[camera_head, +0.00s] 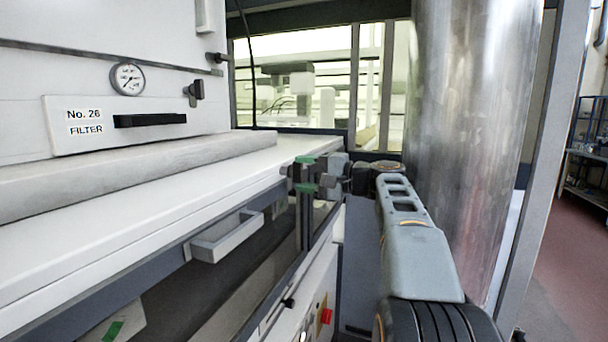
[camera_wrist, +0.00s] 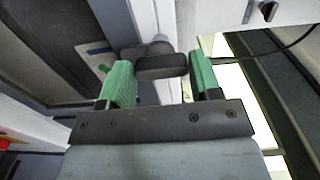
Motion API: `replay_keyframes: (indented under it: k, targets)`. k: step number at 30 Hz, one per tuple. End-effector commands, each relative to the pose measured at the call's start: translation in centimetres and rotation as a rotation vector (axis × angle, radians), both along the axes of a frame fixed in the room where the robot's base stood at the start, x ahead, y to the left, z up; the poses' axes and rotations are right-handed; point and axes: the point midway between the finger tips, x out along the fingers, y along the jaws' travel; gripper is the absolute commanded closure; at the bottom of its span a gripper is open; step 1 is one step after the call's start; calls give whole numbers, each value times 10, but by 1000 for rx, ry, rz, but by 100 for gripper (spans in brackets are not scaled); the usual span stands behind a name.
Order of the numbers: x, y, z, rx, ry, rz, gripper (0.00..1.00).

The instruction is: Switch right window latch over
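A dark latch handle (camera_wrist: 162,67) sits on a grey round mount on the light window frame in the wrist view. My gripper (camera_wrist: 160,76) has green finger pads, spread apart, one on each side of the handle. The handle lies at the fingertips, its ends close to both pads; I cannot tell whether either pad touches it. In the head view my gripper (camera_head: 305,174) is at the far end of the white ledge, and the latch there cannot be told apart from the dark gripper parts.
A white ledge (camera_head: 150,205) with a drawer-like handle (camera_head: 226,238) below it runs along the left. A filter panel (camera_head: 75,144) with a gauge (camera_head: 128,79) is above it. A large metal cylinder (camera_head: 465,130) stands close to the right of my arm. Lit windows (camera_head: 305,85) are behind.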

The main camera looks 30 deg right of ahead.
Motion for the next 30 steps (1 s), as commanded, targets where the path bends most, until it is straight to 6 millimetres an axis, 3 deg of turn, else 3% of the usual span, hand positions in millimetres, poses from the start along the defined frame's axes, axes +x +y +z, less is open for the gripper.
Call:
replay_keyframes:
  k: [7,17,30]
  targets:
    - [0,0,0,1,0,-1,19]
    - [-4,-5,0,2,-1,-5,19]
    - [-65,-61,0,1,0,-7,19]
